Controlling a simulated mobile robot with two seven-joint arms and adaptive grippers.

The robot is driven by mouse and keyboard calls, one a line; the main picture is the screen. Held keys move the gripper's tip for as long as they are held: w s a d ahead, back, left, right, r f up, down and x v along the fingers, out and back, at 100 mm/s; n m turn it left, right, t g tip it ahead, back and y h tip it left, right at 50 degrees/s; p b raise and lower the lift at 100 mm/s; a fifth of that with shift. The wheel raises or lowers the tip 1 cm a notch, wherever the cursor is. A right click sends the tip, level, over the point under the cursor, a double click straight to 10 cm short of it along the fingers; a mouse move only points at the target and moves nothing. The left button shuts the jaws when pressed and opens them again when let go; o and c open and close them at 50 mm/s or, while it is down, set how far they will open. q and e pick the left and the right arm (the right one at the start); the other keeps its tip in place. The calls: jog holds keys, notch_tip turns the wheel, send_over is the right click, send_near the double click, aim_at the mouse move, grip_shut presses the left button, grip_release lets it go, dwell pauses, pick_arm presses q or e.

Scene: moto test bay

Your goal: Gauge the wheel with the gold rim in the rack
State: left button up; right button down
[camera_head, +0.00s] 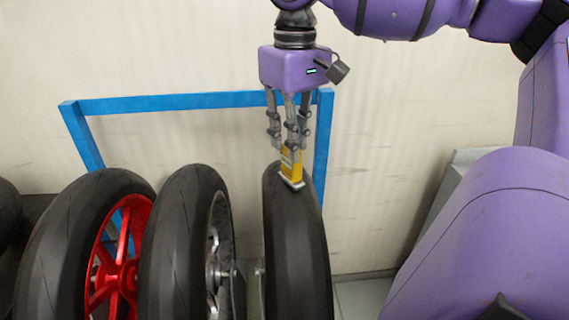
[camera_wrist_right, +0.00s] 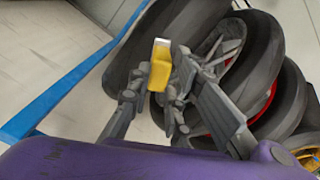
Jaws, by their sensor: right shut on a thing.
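My right gripper (camera_head: 290,148) is shut on a yellow gauge (camera_head: 291,164) with a pale metal end. The gauge's lower end is at the tread top of the rightmost wheel (camera_head: 298,245); I cannot tell whether they touch. The gauge also shows in the right wrist view (camera_wrist_right: 160,66) between the fingers. A gold rim (camera_wrist_right: 309,156) shows only in part at the lower right of the wrist view, on a wheel at the row's other end. The rightmost wheel's rim colour is hidden in the head view. My left gripper is not in view.
A blue rack frame (camera_head: 180,103) stands behind the wheels, near a pale wall. A wheel with a grey rim (camera_head: 185,240) and one with a red rim (camera_head: 122,268) stand to the left. Part of a dark tyre (camera_head: 6,215) shows at the left edge.

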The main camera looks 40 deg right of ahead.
jog(key=shift+r, duration=2.7)
